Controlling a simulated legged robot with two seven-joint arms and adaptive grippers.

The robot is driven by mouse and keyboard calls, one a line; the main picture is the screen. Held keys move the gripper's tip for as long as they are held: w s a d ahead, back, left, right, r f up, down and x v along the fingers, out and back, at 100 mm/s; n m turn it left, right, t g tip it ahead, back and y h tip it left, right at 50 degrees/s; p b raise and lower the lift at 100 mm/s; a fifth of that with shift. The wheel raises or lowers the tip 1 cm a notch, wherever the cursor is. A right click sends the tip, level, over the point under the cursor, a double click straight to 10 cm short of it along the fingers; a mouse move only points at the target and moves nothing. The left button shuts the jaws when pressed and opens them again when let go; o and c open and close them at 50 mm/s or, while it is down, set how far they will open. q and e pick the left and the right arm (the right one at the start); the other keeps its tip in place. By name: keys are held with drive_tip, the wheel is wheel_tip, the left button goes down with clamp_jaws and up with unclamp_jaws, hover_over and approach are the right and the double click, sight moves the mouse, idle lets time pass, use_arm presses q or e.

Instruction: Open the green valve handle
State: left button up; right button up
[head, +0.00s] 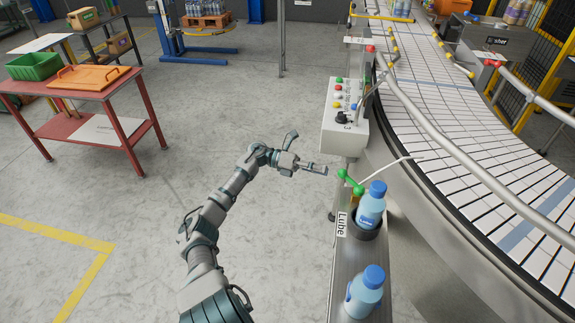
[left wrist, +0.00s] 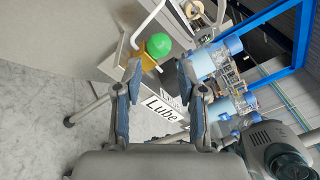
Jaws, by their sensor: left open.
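The green valve handle (head: 350,183) has rounded green ends and sits on a brassy fitting beside a bottle, at the near end of the control box. In the left wrist view its green knob (left wrist: 158,45) shows large, just beyond and between the fingertips, with the yellow fitting below it. My left gripper (head: 307,153) is open and empty, a little left of the handle in the head view. Its two spread fingers (left wrist: 159,80) also show in the left wrist view, not touching the handle. My right gripper is not in view.
A blue bottle (head: 371,207) stands in a dark holder right by the handle, and another bottle (head: 365,293) stands nearer. A Lube label (head: 341,224) marks the ledge. The control box (head: 343,130) and curved conveyor rail (head: 440,140) are close.

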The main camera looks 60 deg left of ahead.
use_arm(q)
drive_tip(key=s+b+v, duration=0.1)
drive_tip(key=v, duration=0.9)
drive_tip(key=shift+d, duration=0.3)
idle(0.5)
drive_tip(key=v, duration=1.2)
drive_tip(key=shift+a, duration=0.15)
